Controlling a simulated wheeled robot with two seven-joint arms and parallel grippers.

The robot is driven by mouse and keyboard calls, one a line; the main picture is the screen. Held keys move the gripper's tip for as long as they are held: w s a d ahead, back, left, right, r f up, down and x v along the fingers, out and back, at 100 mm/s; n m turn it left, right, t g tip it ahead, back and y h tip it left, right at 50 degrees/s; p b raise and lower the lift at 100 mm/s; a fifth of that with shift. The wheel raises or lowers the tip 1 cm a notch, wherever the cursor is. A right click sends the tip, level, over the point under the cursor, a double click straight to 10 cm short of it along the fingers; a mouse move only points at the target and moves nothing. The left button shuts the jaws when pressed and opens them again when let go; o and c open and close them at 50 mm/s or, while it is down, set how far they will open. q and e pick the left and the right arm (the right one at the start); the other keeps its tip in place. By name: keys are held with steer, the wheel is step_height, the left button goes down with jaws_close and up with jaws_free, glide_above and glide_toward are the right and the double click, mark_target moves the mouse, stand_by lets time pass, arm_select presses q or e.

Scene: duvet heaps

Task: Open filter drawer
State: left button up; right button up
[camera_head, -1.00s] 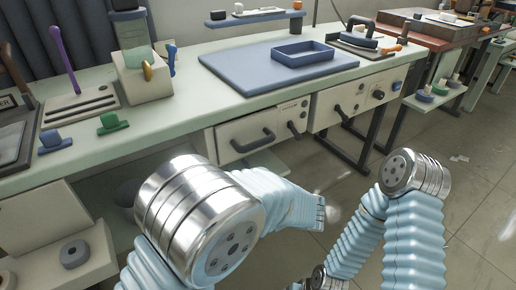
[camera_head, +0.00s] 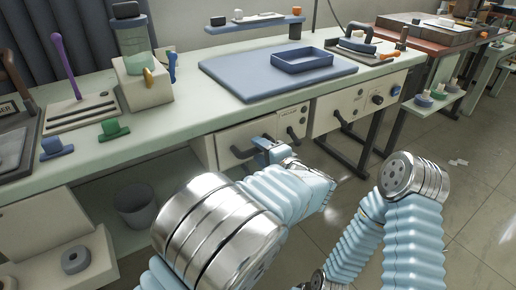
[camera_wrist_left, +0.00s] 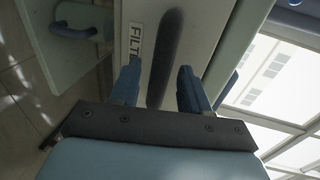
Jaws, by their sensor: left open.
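The filter drawer (camera_head: 232,136) is a white front under the bench top, and it looks shut. Its dark bar handle (camera_wrist_left: 168,55) lies between the fingers in the left wrist view, beside a label reading "FILT" (camera_wrist_left: 136,42), partly cut off by a finger. My left gripper (camera_head: 262,148) is at the drawer front in the head view and covers part of the handle. In the left wrist view the left gripper (camera_wrist_left: 159,72) is open, with a blue finger on each side of the handle and gaps showing. My right gripper is out of view; only its arm shows.
A second drawer front (camera_head: 345,100) with a dark handle is to the right. The bench top (camera_head: 190,110) holds a blue mat (camera_head: 235,75) with a blue tray (camera_head: 304,60). A bin (camera_head: 135,205) stands below the bench. Open floor lies right of the drawers.

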arm_select(q)
steer(key=shift+x, duration=0.8)
steer(key=shift+s, duration=0.1)
jaws_close()
